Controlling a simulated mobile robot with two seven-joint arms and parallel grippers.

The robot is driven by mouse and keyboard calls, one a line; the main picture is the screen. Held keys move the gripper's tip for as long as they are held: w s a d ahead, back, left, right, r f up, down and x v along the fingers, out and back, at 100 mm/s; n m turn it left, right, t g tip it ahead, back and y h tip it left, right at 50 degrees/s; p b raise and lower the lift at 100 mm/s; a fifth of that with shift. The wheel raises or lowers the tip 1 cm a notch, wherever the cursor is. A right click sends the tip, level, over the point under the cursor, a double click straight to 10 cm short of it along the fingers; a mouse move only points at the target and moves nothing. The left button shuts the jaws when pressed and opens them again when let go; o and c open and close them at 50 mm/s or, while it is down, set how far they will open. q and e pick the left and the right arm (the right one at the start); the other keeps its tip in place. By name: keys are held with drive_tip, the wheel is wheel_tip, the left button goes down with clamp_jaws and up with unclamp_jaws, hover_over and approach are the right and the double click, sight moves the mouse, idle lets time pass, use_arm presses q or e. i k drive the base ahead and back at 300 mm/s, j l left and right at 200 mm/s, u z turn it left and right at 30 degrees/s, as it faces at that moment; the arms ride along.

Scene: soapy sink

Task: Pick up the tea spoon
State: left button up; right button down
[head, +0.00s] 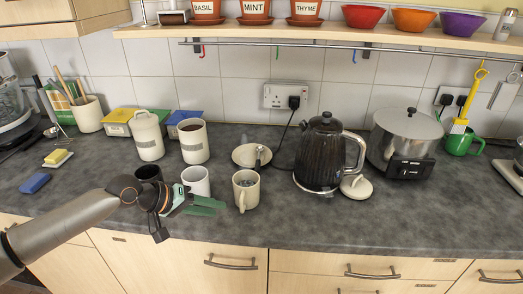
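What looks like a small spoon (258,158) rests on a cream saucer or shallow bowl (240,155), behind the cream mug (246,198). It is small and dark here, so its exact shape is hard to tell. My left gripper (218,207) is over the front of the counter, left of the cream mug and in front of a white mug (196,180). Its two green fingers look apart, with nothing seen between them. It is to the left of and nearer than the spoon. My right gripper is not in view.
A slow cooker (403,140) is further right. The counter (330,222) is clear along its front.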

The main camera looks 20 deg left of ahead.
sight(259, 149)
drive_tip(key=i+j, duration=0.1)
drive_tip(key=i, duration=0.25)
drive_tip(key=i+j, duration=0.1)
drive_tip(key=i, duration=0.2)
drive_tip(key=i+l, duration=0.25)
